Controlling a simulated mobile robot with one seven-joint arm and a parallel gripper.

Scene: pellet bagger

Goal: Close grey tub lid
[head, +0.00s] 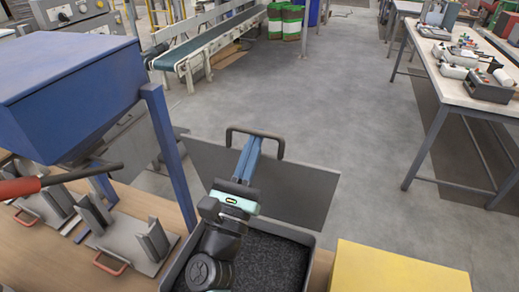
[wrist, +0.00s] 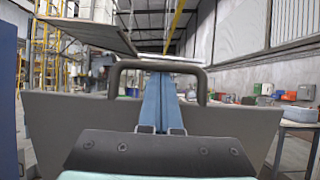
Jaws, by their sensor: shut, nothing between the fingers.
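The grey tub (head: 304,238) stands at the bottom middle of the head view, filled with dark pellets (head: 265,262). Its grey lid (head: 300,190) is open at the tub's far side, with a dark bar handle (head: 279,142) on its far edge. In the wrist view the lid (wrist: 70,115) spans the picture, with the handle (wrist: 205,85) at its top. My gripper (head: 253,143) is shut and empty, its blue fingers over the lid and pointing at the handle. In the wrist view the fingertips (wrist: 160,78) overlap the space inside the handle; I cannot tell whether they touch it.
A blue hopper (head: 70,95) on a blue post stands at left, above metal fixtures on the wooden bench (head: 45,245). A yellow box (head: 395,270) is right of the tub. A conveyor (head: 215,42) and a worktable (head: 460,85) stand beyond open floor.

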